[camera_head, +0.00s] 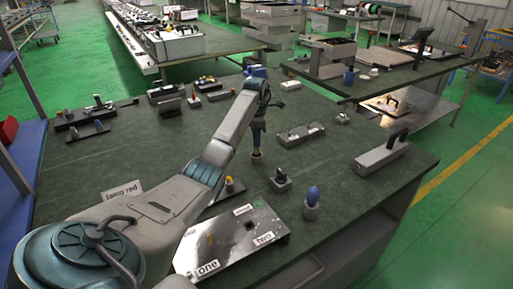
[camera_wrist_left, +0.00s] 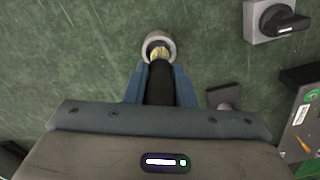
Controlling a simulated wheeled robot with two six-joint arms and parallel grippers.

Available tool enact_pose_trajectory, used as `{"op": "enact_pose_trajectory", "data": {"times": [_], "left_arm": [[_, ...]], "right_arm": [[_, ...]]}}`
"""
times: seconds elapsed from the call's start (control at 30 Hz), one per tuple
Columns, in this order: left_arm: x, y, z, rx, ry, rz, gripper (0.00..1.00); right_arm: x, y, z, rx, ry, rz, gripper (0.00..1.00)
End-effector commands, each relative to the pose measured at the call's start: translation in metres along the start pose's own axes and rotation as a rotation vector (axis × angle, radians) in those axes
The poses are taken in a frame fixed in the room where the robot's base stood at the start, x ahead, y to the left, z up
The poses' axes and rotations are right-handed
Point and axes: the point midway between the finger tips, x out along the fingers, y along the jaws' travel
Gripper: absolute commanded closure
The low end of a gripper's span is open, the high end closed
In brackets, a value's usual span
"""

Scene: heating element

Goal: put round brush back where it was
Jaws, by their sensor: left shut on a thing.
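My left gripper (camera_head: 257,135) points down over the middle of the green table. In the left wrist view its blue fingers (camera_wrist_left: 161,88) are shut on the black handle of the round brush (camera_wrist_left: 160,84). The pale bristle end points at the mouth of a round grey holder (camera_wrist_left: 167,37), overlapping its opening. I cannot tell how deep the bristles sit. The holder (camera_head: 257,160) also shows in the head view, standing on the table right below the gripper. My right gripper is in neither view.
A grey block with a black knob (camera_head: 281,181) stands near the holder. A blue-topped piece in a grey base (camera_head: 311,206) and a labelled metal plate (camera_head: 222,254) are nearer the front. A long grey box (camera_head: 378,158) lies at the right.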

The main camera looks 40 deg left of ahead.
Motion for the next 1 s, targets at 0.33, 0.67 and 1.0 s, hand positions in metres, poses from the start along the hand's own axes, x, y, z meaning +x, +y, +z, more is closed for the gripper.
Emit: {"op": "enact_pose_trajectory", "data": {"times": [0.33, 0.67, 1.0], "left_arm": [[0.029, 0.002, 0.000, 0.001, 0.004, -0.003, 1.00], [0.037, 0.002, 0.000, 0.001, 0.001, 0.001, 1.00], [0.040, 0.002, 0.000, 0.001, 0.001, 0.000, 0.55]], "right_arm": [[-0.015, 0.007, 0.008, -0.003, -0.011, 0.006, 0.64], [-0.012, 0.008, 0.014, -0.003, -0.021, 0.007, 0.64], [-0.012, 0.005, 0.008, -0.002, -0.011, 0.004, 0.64]]}}
